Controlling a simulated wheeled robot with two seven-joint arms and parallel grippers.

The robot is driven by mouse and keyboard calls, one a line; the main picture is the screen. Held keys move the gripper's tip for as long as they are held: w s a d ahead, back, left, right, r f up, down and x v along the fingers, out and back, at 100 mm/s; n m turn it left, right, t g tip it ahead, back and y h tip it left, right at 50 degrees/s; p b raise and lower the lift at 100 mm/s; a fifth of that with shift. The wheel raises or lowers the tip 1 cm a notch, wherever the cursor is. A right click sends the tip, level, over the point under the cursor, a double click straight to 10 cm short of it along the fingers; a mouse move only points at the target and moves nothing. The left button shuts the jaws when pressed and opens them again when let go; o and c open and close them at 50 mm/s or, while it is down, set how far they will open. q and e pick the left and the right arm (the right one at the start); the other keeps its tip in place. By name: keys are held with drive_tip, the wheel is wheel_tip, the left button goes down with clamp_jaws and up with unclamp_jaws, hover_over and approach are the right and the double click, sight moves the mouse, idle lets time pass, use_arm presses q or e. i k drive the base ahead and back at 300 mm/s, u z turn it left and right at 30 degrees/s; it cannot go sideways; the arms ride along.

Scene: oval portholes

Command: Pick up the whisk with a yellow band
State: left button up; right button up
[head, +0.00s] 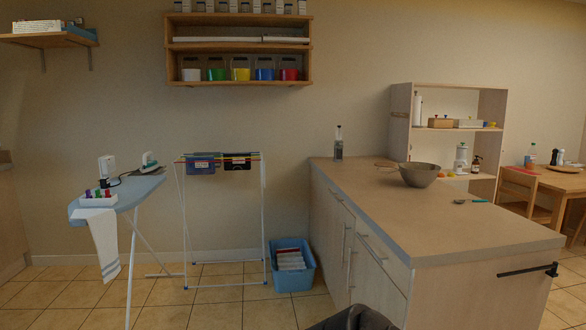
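I cannot make out a yellow band on any whisk from here. On the wooden counter (440,228), a small utensil with a teal handle (470,202) lies right of the grey bowl (420,175); its head is too small to tell. A thin tan item (386,165) lies at the bowl's left side, its kind unclear. Small yellow and orange things (446,174) sit just behind the bowl's right side, partly hidden. Neither gripper shows; only a dark part of mine is at the bottom edge.
The counter, with drawers and a black side rail (528,269), stands ahead right. A bottle (338,143) is at its far left corner. A blue bin (292,266), drying rack (223,160) and ironing board (118,193) stand left. The tiled floor between is partly clear.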

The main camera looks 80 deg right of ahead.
sight(396, 169)
drive_tip(key=z, duration=3.6)
drive_tip(key=k, duration=0.45)
drive_tip(key=z, duration=0.75)
drive_tip(key=k, duration=0.7)
drive_tip(key=z, duration=0.7)
drive_tip(key=i, duration=2.5)
drive_tip(key=u, duration=0.4)
drive_tip(key=i, duration=2.85)
drive_tip(key=u, duration=0.55)
drive_tip(key=i, duration=3.25)
drive_tip(key=u, duration=1.45)
drive_tip(key=i, duration=1.5)
drive_tip(key=u, duration=1.6)
